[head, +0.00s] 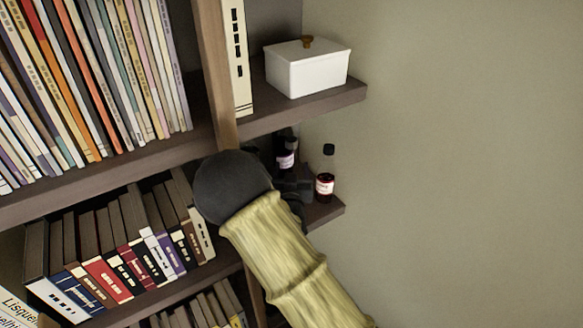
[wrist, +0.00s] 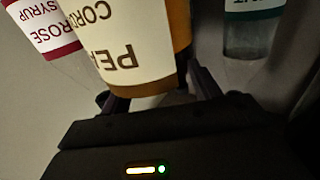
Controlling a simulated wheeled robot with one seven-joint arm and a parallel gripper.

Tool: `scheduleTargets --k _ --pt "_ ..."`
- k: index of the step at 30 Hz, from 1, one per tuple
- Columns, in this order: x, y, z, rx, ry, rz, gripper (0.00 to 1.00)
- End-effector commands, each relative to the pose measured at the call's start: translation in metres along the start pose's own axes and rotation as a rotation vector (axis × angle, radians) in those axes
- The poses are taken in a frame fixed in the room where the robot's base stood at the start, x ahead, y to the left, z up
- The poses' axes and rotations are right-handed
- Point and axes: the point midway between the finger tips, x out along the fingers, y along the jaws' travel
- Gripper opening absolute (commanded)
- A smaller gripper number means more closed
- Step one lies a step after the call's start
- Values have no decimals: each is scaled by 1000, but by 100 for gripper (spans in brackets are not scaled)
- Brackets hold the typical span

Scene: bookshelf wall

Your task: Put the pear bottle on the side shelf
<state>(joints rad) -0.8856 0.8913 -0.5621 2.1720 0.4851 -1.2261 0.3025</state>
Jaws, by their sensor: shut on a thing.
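The pear bottle (wrist: 125,50) fills the middle of the wrist view, amber with a cream label reading "PEA… CORD…" upside down. My gripper (wrist: 158,95) is shut on it, one finger at each side. In the head view my gripper (head: 292,187) is at the side shelf (head: 328,211), low beside the wooden upright. There my arm and gripper hide the pear bottle, and I cannot tell whether it touches the shelf.
A rose syrup bottle (wrist: 48,30) and a green-labelled bottle (wrist: 252,35) flank the pear bottle. A red-labelled bottle (head: 325,180) stands right of my gripper; another dark bottle (head: 286,158) is behind. A white box (head: 308,72) sits above. Books (head: 120,255) fill the left.

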Motion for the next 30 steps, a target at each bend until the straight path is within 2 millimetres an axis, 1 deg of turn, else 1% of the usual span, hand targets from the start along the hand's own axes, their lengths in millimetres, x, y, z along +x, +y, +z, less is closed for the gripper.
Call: scheduleTargets --k 15,16,19,30 --pt "0 0 6 2 5 1 17" --pt "0 0 7 1 1 0 64" --pt "0 0 6 1 1 0 84" --pt "0 0 4 1 1 0 84"
